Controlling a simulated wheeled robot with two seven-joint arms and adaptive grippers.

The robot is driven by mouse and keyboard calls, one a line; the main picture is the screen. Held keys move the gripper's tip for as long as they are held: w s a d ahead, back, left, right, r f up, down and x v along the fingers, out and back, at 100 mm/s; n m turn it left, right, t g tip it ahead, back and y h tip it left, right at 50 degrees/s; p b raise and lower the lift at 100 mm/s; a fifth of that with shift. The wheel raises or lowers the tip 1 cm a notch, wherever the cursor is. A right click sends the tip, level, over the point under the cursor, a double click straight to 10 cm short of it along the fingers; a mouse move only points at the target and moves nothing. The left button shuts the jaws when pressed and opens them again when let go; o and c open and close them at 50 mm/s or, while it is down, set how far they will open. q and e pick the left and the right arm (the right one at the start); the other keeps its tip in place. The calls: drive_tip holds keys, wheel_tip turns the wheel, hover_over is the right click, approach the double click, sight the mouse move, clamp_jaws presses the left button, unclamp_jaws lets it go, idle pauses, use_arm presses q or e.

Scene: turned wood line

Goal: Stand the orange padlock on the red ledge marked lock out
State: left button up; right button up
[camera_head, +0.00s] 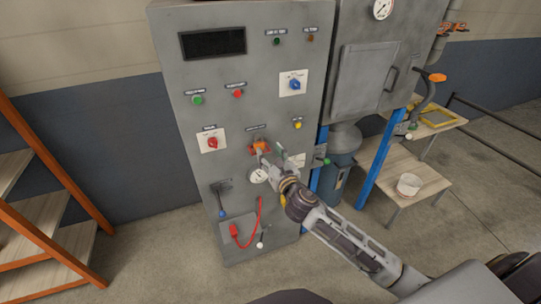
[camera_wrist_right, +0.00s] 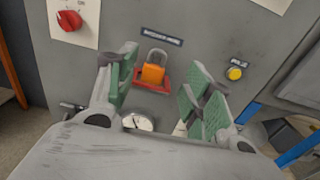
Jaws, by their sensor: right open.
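The orange padlock (camera_wrist_right: 153,73) stands upright, its grey shackle up, on the small red ledge (camera_wrist_right: 150,87) on the grey cabinet front. A dark label, too blurred to read surely, is above it. In the head view the padlock (camera_head: 261,146) is small and partly hidden by my right gripper (camera_head: 270,157). In the wrist view the green-padded fingers of my right gripper (camera_wrist_right: 162,77) are wide open, one on each side of the padlock, with gaps between pads and padlock. My left gripper is not in view.
The cabinet (camera_head: 240,70) carries a red rotary switch (camera_head: 212,143), a yellow button (camera_wrist_right: 235,74) and a round gauge (camera_wrist_right: 138,122) below the ledge. A red cable (camera_head: 258,220) hangs lower. A wooden table (camera_head: 402,172) with a white tub (camera_head: 409,184) stands at right.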

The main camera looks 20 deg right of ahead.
idle(0.6)
